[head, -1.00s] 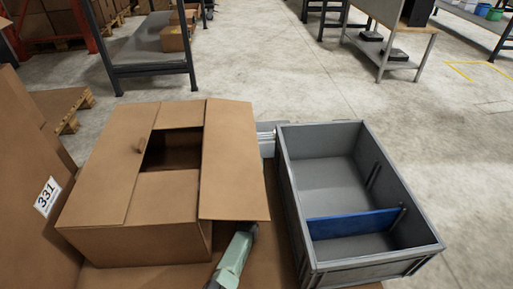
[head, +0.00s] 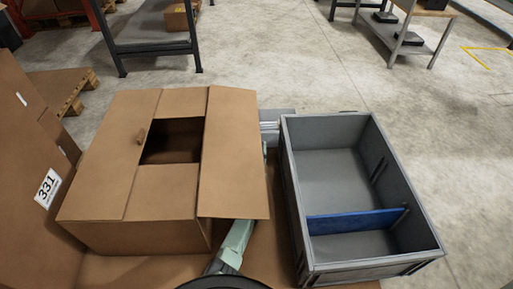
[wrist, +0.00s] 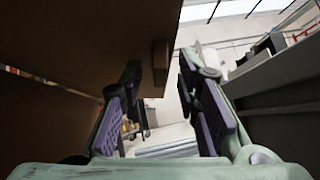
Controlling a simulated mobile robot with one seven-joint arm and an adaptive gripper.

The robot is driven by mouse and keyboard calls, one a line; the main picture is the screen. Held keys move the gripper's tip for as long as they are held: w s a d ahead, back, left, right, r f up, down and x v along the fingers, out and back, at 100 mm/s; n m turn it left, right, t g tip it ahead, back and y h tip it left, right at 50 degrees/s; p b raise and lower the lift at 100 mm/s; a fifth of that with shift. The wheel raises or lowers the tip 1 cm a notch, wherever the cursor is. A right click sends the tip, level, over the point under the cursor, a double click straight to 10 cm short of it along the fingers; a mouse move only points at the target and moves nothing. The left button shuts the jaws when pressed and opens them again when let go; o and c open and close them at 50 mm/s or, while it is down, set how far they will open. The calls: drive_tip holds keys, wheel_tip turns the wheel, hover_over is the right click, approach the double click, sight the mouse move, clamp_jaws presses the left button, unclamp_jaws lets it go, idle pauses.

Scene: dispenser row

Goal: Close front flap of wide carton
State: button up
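The wide carton (head: 150,235) is brown and stands at the left of the bin in the head view. Its front flap (head: 165,190) and back flap (head: 187,102) lie folded inward, with a dark gap between them. The left flap (head: 108,160), with a small tab, lies nearly flat. The right flap (head: 230,150) sticks out past the carton's right side. My gripper's fingers are hidden in the head view, under the right flap. In the wrist view my gripper (wrist: 165,105) is open and empty, with brown cardboard on its left and above.
A grey bin (head: 290,190) with a blue divider (head: 355,221) stands close on the right, leaving a narrow gap where my arm lies. A cardboard piece labelled 331 (head: 47,188) stands at the left. Shelving (head: 155,50) and open floor lie beyond.

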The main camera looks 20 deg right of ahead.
clamp_jaws()
drive_tip(key=shift+w+a, duration=0.1)
idle(0.5)
